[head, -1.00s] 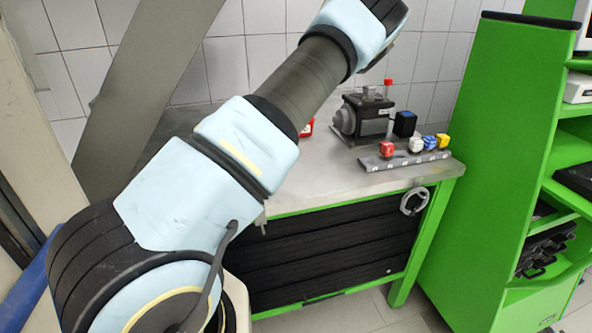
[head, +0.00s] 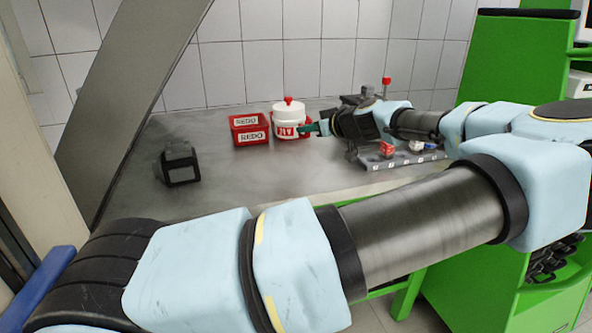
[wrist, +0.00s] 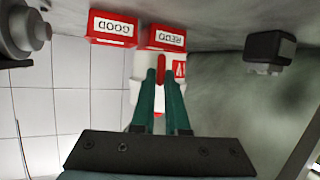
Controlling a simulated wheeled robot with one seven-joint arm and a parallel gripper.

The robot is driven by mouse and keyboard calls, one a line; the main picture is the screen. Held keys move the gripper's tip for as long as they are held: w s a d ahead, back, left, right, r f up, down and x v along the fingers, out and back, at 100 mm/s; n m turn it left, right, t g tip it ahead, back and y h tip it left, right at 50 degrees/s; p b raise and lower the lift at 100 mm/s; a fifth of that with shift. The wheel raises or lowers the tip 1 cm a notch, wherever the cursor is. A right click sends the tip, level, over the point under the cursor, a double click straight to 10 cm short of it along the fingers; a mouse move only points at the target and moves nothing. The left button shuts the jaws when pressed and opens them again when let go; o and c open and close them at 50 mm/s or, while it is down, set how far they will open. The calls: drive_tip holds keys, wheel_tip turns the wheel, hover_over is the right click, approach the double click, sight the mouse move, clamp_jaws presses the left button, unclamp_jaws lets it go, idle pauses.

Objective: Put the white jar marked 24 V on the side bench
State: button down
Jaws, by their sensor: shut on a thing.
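The white jar (head: 290,122) stands on the metal workbench (head: 250,188). It has a red knob on its lid and a red label on its front; I cannot read the label clearly. My gripper (head: 313,128) is at the jar's right side in the head view, with its green fingers level with the body. In the wrist view the jar (wrist: 143,66) is beyond my gripper (wrist: 163,76), and the fingers are closed about its upright red handle (wrist: 161,68). The fingers hide part of the jar. I cannot pick out a side bench.
A red REDO box (head: 249,129) stands close left of the jar. A red GOOD box (wrist: 113,28) shows in the wrist view. A dark device (head: 178,164) is at the left.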

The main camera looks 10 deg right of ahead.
drive_tip(key=f+p, duration=0.1)
drive_tip(key=f, duration=0.4)
drive_tip(key=f+p, duration=0.2)
drive_tip(key=f, duration=0.2)
drive_tip(key=shift+s+d+f, duration=0.15)
drive_tip(key=shift+d+f, duration=0.05)
drive_tip(key=shift+f, duration=0.15)
drive_tip(key=c, duration=0.9)
unclamp_jaws()
drive_tip(key=b+v, duration=0.4)
drive_tip(key=v, duration=0.6)
drive_tip(key=shift+s+d, duration=0.2)
drive_tip(key=shift+s, duration=0.1)
drive_tip(key=shift+s+d+r, duration=0.25)
drive_tip(key=shift+s+r, duration=0.05)
drive_tip(key=shift+s, duration=0.2)
